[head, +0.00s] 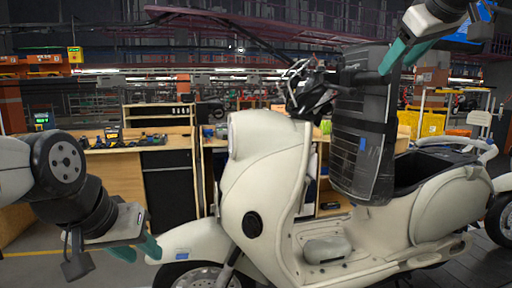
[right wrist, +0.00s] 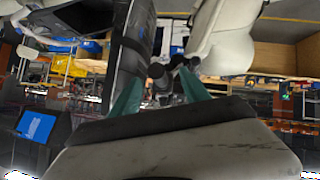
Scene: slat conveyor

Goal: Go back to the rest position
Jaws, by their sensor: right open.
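My left gripper (head: 136,249) is open and empty at the lower left, in front of the scooter's front fender, with its teal fingers apart. My right gripper (head: 399,64) is at the upper right, near the top of an upright dark panel (head: 361,130) with a blue sticker. The right gripper is open in the right wrist view (right wrist: 160,92), with the panel's dark edge (right wrist: 137,42) close to one finger. I cannot tell whether they touch. The cream scooter (head: 262,170) stands in front of me, with the panel standing upright by its open seat compartment (head: 425,170).
Wooden workbenches (head: 165,147) with tools stand behind the scooter. A yellow crate (head: 427,122) is at the back right. Floor (head: 50,268) is clear at the lower left.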

